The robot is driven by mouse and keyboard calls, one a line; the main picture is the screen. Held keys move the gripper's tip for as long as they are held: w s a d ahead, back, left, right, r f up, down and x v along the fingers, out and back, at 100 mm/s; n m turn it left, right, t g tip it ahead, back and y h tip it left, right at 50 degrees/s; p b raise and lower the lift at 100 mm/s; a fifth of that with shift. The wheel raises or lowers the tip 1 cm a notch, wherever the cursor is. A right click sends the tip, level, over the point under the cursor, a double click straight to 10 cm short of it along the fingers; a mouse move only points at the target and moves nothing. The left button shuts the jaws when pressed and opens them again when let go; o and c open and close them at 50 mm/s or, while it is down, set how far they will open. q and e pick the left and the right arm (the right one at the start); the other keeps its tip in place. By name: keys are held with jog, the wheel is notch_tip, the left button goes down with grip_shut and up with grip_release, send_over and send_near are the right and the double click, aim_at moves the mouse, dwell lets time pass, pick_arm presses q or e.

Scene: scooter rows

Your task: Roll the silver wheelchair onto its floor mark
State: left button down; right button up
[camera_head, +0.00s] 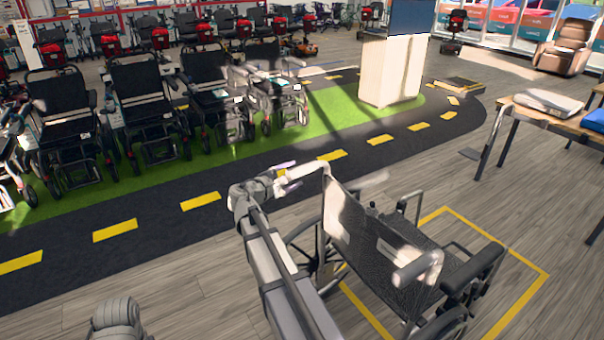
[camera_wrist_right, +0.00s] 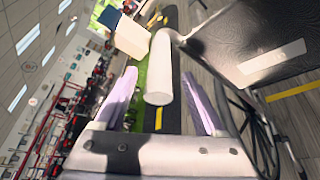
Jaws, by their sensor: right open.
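The silver wheelchair (camera_head: 378,238), with black seat and back and pale push handles, stands upright at the lower right. It stands partly over its floor mark, a yellow outlined rectangle (camera_head: 517,254); its far large wheel appears at or beyond the left outline. My right gripper (camera_head: 284,174) is at the far push handle. In the right wrist view, the open fingers (camera_wrist_right: 162,98) are on either side of a pale handle (camera_wrist_right: 160,70), with gaps showing.
Several black wheelchairs (camera_head: 146,97) stand on a green strip at the left. A dark track with yellow dashes (camera_head: 201,200) curves past a white pillar (camera_head: 391,72). A wooden table (camera_head: 548,118) stands at right. Grey floor right of the mark is clear.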

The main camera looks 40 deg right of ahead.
aim_at(302, 171)
jog(key=shift+b+x, duration=0.45)
jog(key=shift+x, duration=2.3)
grip_shut()
